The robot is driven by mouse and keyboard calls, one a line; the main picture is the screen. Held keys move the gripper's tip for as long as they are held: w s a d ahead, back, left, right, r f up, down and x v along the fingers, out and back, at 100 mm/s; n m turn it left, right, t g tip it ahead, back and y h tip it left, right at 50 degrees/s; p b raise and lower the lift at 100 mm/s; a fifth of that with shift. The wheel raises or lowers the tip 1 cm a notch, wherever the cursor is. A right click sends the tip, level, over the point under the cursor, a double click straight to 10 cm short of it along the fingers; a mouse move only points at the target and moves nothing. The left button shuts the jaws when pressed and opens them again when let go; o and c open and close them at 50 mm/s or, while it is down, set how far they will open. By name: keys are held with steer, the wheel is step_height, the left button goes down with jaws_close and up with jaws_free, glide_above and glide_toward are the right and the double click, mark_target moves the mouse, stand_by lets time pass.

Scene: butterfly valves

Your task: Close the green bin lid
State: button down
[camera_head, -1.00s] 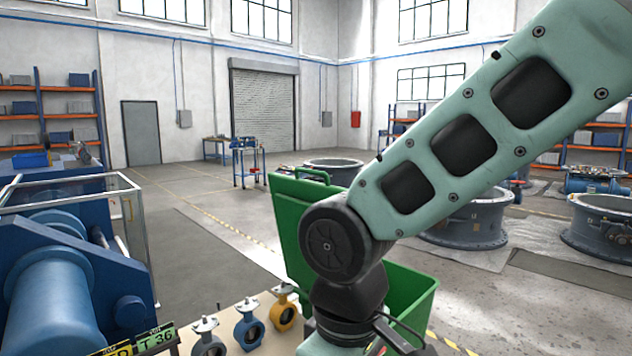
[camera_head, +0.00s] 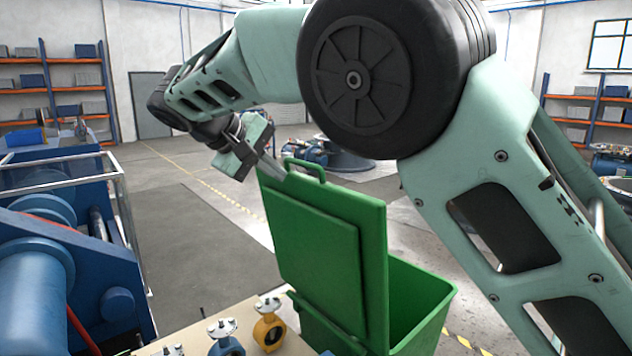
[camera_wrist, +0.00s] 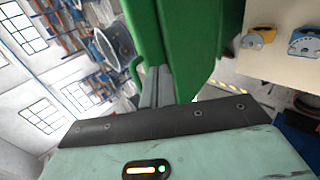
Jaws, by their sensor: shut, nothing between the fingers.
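The green bin (camera_head: 395,305) stands right of the table, its lid (camera_head: 325,250) raised upright with a handle (camera_head: 305,168) on its top edge. The bin's opening shows to the right of the lid. My gripper (camera_head: 275,168) is shut and empty, at the lid's upper left corner, on the side facing away from the opening. In the wrist view the shut fingers (camera_wrist: 157,88) lie close along the green lid (camera_wrist: 195,45). I cannot tell whether they touch it.
A table (camera_head: 190,325) at the bottom holds several butterfly valves, including a yellow one (camera_head: 269,332) and a blue one (camera_head: 226,345). A blue machine (camera_head: 60,250) with a rail frame stands at the left. Open floor (camera_head: 195,235) lies behind the bin.

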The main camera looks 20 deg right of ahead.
mark_target(329, 193)
steer(key=shift+w+d+f+p, duration=0.7)
steer(key=shift+d+f, duration=0.2)
steer(key=shift+d, duration=0.75)
steer(key=shift+w+d+f+p, duration=0.7)
steer(key=shift+d+f, duration=0.2)
steer(key=shift+d, duration=0.8)
steer(key=shift+w+d+f+p, duration=0.7)
steer(key=shift+d+f, duration=0.2)
steer(key=shift+d, duration=0.75)
